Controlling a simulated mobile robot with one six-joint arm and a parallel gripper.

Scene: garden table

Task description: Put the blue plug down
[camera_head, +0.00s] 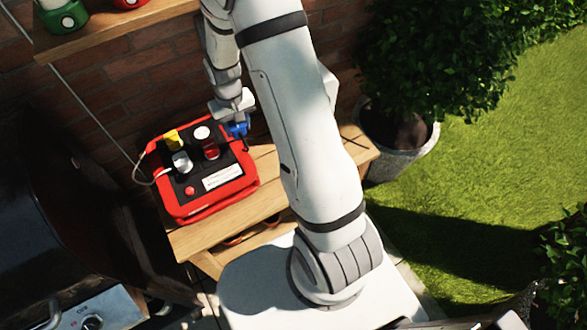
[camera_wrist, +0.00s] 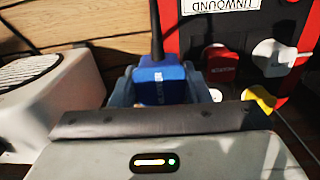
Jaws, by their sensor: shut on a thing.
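The blue plug (camera_head: 238,130) is held in my gripper (camera_head: 236,120), at the back right corner of the red power box. In the wrist view the blue plug (camera_wrist: 162,82) sits between the jaws of my gripper (camera_wrist: 165,90), with its dark cable running away from it. The jaws are shut on it. I cannot tell whether the plug touches the box or the table.
The red box (camera_head: 207,207) stands on a wooden table (camera_head: 190,241), with red, white and yellow plugs on its black top. A shelf (camera_head: 110,32) is at the upper left, a black grill (camera_head: 90,215) at the left, a potted bush (camera_head: 398,150) at the right.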

